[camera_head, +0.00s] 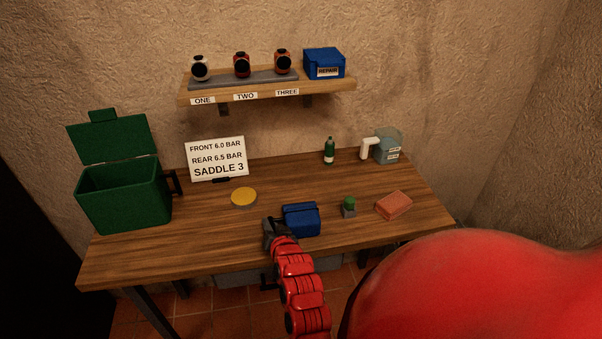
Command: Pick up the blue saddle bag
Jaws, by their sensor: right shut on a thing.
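The blue saddle bag (303,218) is at the front middle of the wooden table, a small dark-blue box shape with a flap-like top. My right gripper (279,226) is at its left side and shut on it; my red arm hides part of the fingers. I cannot tell whether the bag rests on the table or is slightly raised. My left gripper is not in view.
The table (215,245) holds an open green box (125,197), a sign (216,158), a yellow round tin (244,197), a green-capped jar (349,208), a reddish block (394,205), a bottle (329,151) and a spray container (386,146). A shelf (215,97) above carries a blue repair box (324,62).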

